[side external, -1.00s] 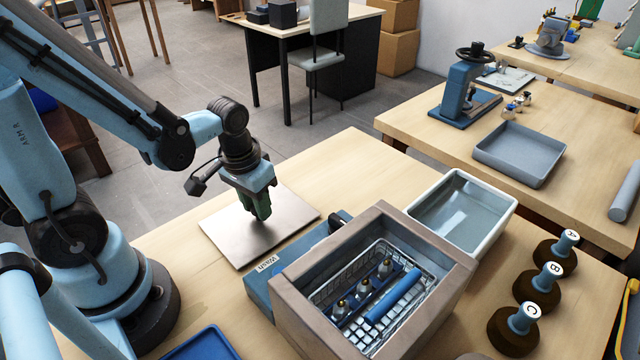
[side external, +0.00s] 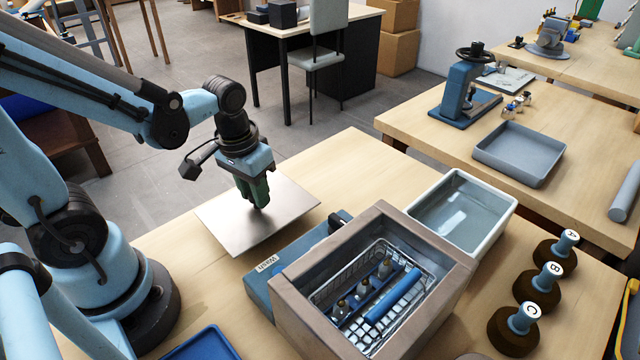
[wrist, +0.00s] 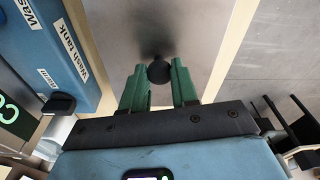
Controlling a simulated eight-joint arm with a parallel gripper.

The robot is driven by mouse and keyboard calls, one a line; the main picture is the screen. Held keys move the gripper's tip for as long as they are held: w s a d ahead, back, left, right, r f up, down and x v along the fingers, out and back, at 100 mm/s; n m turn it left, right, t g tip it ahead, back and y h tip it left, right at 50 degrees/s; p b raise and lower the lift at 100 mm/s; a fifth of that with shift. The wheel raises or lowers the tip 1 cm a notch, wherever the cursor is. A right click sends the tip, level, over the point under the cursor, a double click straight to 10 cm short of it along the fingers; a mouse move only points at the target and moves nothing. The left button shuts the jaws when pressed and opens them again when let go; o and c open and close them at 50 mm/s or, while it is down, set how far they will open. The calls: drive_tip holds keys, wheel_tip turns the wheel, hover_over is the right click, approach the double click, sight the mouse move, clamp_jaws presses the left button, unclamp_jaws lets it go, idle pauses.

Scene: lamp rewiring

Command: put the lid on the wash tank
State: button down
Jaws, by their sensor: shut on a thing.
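The lid is a flat grey metal plate (side external: 230,226) with a dark round knob (wrist: 159,72), seen between the fingers in the wrist view. My gripper (side external: 257,200), with green fingers, is shut on the knob and holds the lid a little above the table, left of the tank. The plate also fills the upper middle of the wrist view (wrist: 190,25). The wash tank (side external: 290,262) is an open brown-grey box with a blue side unit and a label. Inside it sit a wire basket (side external: 405,262), a blue cylinder and several small lamp parts.
A white tray of liquid (side external: 462,210) stands behind the tank. Dark round holders marked A, B and C (side external: 540,285) stand at the right. A blue tray (side external: 205,345) lies at the front edge. Bare table lies behind the lid.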

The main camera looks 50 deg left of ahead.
wheel_tip(320, 180, up, 6)
drive_tip(key=shift+r, duration=0.1)
drive_tip(key=shift+w+d+r, duration=0.2)
drive_tip(key=shift+d+r, duration=0.15)
drive_tip(key=shift+r, duration=0.05)
drive_tip(key=w+d+r, duration=0.2)
drive_tip(key=d+r, duration=0.1)
drive_tip(key=d, duration=0.4)
drive_tip(key=w+d+r, duration=0.1)
drive_tip(key=d+r, duration=0.2)
drive_tip(key=d, duration=0.4)
drive_tip(key=s+d, duration=0.3)
drive_tip(key=d, duration=1)
drive_tip(key=shift+s+d+r, duration=0.2)
drive_tip(key=shift+r, duration=0.25)
drive_tip(key=shift+f, duration=0.15)
drive_tip(key=shift+f, duration=1.9)
drive_tip(key=shift+f, duration=0.25)
